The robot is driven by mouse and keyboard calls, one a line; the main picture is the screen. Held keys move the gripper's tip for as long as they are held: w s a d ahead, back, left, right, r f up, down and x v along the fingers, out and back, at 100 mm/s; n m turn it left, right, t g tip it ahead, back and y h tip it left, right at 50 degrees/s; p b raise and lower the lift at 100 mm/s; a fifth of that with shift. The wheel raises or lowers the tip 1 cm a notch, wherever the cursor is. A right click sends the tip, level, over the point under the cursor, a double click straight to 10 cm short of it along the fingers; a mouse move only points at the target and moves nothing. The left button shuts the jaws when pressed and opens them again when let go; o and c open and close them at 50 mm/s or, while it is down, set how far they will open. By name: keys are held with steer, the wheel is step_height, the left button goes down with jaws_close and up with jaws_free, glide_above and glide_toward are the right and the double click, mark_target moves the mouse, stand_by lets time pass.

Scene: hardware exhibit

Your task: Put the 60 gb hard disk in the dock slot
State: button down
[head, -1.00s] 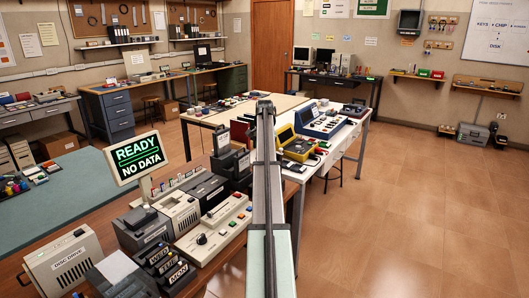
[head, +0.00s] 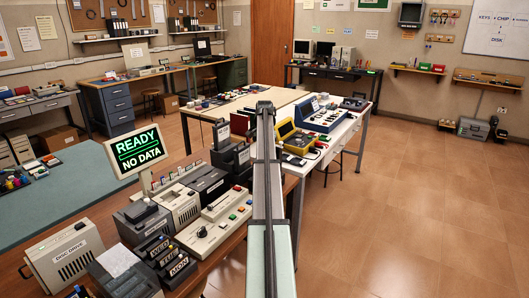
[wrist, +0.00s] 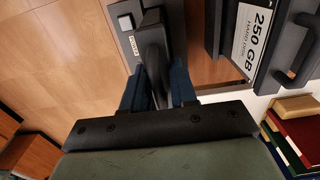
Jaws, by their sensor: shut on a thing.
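In the wrist view my gripper (wrist: 158,95) has its blue fingers closed around a dark, curved handle (wrist: 152,50). The handle looks like the one on the neighbouring hard disk; the label of the held thing is out of sight, so I cannot read its size. Just beyond it is a dark grey panel (wrist: 127,38) with a pale square button and a small label. I cannot tell whether this is part of the dock, and no slot shows clearly. In the head view my arm reaches toward the tables and the gripper's fingers cannot be made out.
A dark hard disk marked 250 GB (wrist: 257,30) stands close on the right, its handle toward me. Coloured book-like things (wrist: 296,128) lie at lower right. The head view shows a READY / NO DATA screen (head: 137,152), a disc drive (head: 66,256) and clear floor (head: 430,220) right.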

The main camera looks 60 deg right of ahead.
stand_by(0.3)
steer(key=c, duration=0.8)
jaws_free()
steer(key=shift+r, duration=0.1)
steer(key=shift+r, duration=3.9)
